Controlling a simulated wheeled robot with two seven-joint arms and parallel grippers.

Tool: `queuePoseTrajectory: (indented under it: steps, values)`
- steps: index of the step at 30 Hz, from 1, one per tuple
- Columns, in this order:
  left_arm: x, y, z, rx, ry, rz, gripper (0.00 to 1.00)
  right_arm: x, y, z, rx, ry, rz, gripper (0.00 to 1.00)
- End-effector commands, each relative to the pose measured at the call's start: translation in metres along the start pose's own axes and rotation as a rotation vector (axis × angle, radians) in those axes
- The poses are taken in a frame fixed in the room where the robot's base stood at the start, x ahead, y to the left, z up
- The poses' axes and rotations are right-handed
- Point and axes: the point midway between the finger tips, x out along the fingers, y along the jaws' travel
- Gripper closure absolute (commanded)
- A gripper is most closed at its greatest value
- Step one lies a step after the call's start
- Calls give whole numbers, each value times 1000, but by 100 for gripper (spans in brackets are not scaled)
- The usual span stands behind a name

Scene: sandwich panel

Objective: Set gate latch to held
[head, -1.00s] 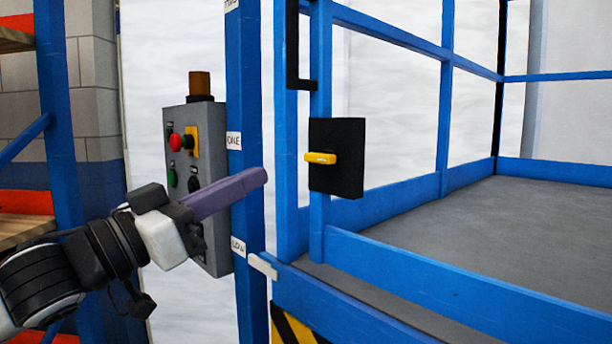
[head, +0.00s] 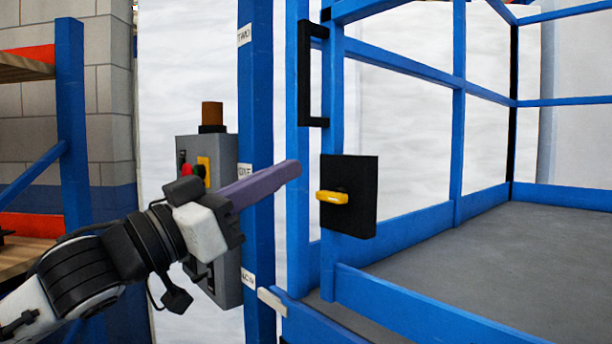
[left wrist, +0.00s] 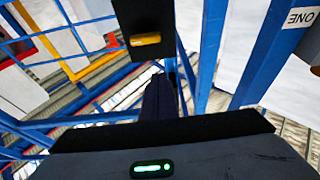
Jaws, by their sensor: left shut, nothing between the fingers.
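The gate latch is a yellow handle (head: 332,197) lying about level on a black plate (head: 362,215) fixed to the blue gate post. My left gripper (head: 296,168) is shut and empty. In the head view its purple fingers point right, and their tips appear a little left of and above the handle, apart from it. In the left wrist view the handle (left wrist: 145,39) and black plate (left wrist: 144,12) show at the top, beyond the shut fingers (left wrist: 158,85). My right gripper is not in view.
A grey control box (head: 222,275) with buttons and an amber lamp (head: 212,114) stands behind my left gripper. A blue labelled post (head: 257,215) is beside it. A black gate pull (head: 305,75) is above the latch. Blue rails (head: 410,300) enclose a grey platform floor (head: 500,250).

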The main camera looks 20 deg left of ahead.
Motion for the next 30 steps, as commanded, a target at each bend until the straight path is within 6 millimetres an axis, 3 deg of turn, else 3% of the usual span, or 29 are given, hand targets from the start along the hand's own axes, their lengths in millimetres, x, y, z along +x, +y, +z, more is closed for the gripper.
queuePoseTrajectory:
  steps: [3, 8, 10, 15, 30]
  values:
    - [27, 1, -5, -2, 4, 3, 100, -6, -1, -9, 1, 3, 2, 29]
    - [55, 2, -3, -1, 2, 3, 100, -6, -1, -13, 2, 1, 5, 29]
    - [47, 0, 16, 1, -5, 0, 100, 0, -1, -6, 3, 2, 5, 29]
    - [41, 0, 33, 1, -2, 0, 100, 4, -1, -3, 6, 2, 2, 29]
    - [38, 0, 38, 0, 0, 0, 100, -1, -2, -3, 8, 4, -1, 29]
